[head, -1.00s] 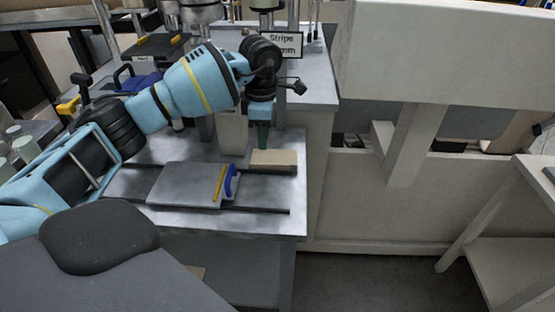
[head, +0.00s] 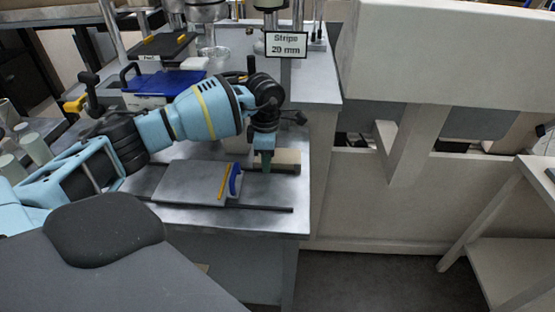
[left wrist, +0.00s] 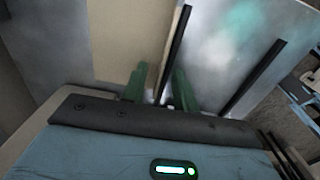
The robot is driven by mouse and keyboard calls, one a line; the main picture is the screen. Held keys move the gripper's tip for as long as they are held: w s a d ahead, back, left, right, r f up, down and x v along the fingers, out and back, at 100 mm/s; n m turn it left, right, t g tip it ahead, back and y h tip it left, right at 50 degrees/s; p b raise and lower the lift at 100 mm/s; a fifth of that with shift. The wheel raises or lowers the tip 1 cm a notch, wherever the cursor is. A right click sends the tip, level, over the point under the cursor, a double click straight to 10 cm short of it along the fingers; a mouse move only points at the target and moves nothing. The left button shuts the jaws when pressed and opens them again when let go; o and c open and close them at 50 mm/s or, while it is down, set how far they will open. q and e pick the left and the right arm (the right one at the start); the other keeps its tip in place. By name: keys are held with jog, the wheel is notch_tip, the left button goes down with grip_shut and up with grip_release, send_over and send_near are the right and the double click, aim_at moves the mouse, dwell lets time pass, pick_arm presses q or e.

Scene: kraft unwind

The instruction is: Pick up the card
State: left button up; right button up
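A flat tan piece (head: 288,157) lies on the metal table beside my left gripper in the head view. A tan surface (left wrist: 132,35) also fills the upper middle of the left wrist view. I cannot tell whether this is the card. A white sign card (head: 286,44) reading "Stripe 20 mm" stands at the back of the table. My left gripper (head: 266,163) points down at the near left part of the tan piece. Its two green fingers (left wrist: 157,84) are apart with nothing visibly held between them. Contact with the tan piece cannot be told. My right gripper is out of view.
A grey plate (head: 188,182) with a yellow strip and a blue handle lies left of the tan piece. A dark rail (head: 265,208) runs along the table front. A blue tray (head: 160,88) and posts stand behind my arm. A large pale machine (head: 440,60) stands right.

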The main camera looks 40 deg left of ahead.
pick_arm(q)
grip_shut()
jog(key=shift+r, duration=0.1)
dwell(0.3)
jog(key=shift+r, duration=0.5)
notch_tip(320, 180, up, 2)
jog(key=shift+r, duration=0.1)
jog(key=s+d, duration=0.3)
jog(key=s, duration=0.2)
jog(key=s+d, duration=0.3)
jog(key=s, duration=0.2)
jog(key=s+d, duration=0.3)
jog(key=s, duration=0.2)
jog(key=shift+s+d+b, duration=0.2)
jog(key=shift+d+b, duration=0.05)
jog(key=shift+b, duration=0.15)
